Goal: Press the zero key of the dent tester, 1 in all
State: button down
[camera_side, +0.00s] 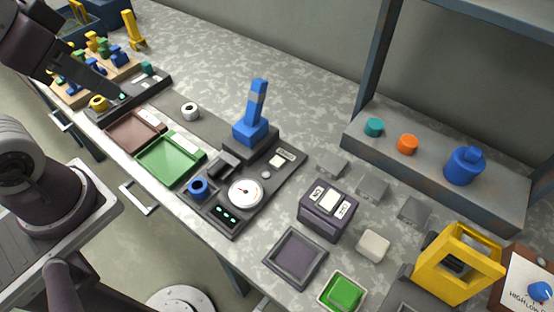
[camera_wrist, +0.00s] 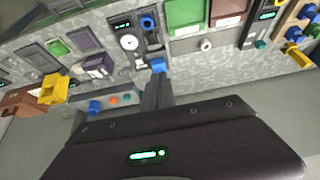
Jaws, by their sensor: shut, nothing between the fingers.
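A dark instrument base with a white round dial gauge (camera_side: 245,193), a small lit display (camera_side: 227,214) and an upright blue lever (camera_side: 254,115) stands mid-bench; it looks like the dent tester. Its dial also shows in the wrist view (camera_wrist: 128,42). A small pale round button (camera_side: 266,174) sits beside the dial; I cannot read whether it is the zero key. My gripper (camera_side: 114,94) is shut and empty, high at the left in the side view, apart from the dial base. In the wrist view its grey fingers (camera_wrist: 157,82) overlap the lower end of the blue lever.
A blue ring (camera_side: 198,187) sits on the instrument base. Green (camera_side: 170,158) and brown (camera_side: 133,131) trays lie to its left, and a white ring (camera_side: 190,111) behind them. A dark box (camera_side: 326,210) and a yellow frame (camera_side: 457,262) stand right. A shelf (camera_side: 430,170) is behind.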

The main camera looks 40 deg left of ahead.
dwell(0.8)
jog(key=w+a+f+y, duration=0.1)
jog(key=w+f, duration=0.1)
jog(key=w, duration=0.4)
jog(key=w+a+f+y, duration=0.1)
jog(key=w+a, duration=0.1)
jog(key=w, duration=0.5)
jog(key=h, duration=0.9)
send_over(273, 161)
notch_tip(273, 161, down, 17)
jog(key=shift+f+m, duration=0.15)
jog(key=shift+m, duration=0.15)
jog(key=shift+t, duration=0.3)
jog(key=shift+f, duration=4.4)
jog(key=shift+f, duration=0.1)
